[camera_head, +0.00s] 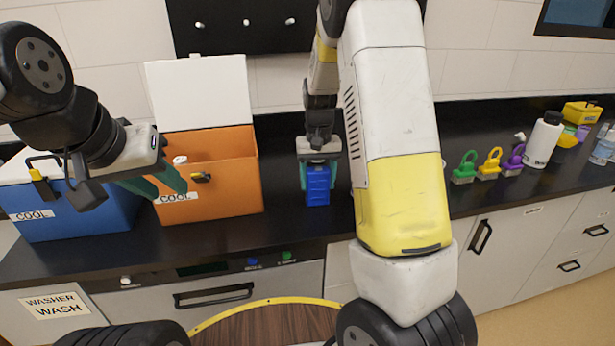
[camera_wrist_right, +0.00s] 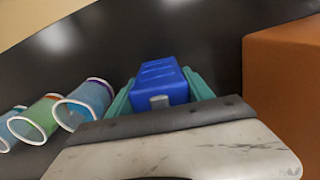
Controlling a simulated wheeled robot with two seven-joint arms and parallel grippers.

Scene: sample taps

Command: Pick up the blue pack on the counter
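The blue pack (camera_head: 318,186) stands on the black counter, right of the orange box. My right gripper (camera_head: 318,176) points down over it, with a teal finger on each side. In the right wrist view, the blue pack (camera_wrist_right: 160,82) lies between the two teal fingers (camera_wrist_right: 160,95), both very close to its sides. Whether they press on it cannot be told. A small grey stub shows on the pack's near face. My left gripper (camera_head: 160,183) is at the left, in front of the orange box, with its teal fingers apart and nothing seen between them.
An orange box (camera_head: 235,185) with a raised white lid is close left of the pack; a blue box (camera_head: 80,222) is further left. Several clear cups (camera_wrist_right: 85,103) lie in the right wrist view. Coloured padlocks (camera_head: 489,164) and a white bottle (camera_head: 543,140) are at the right.

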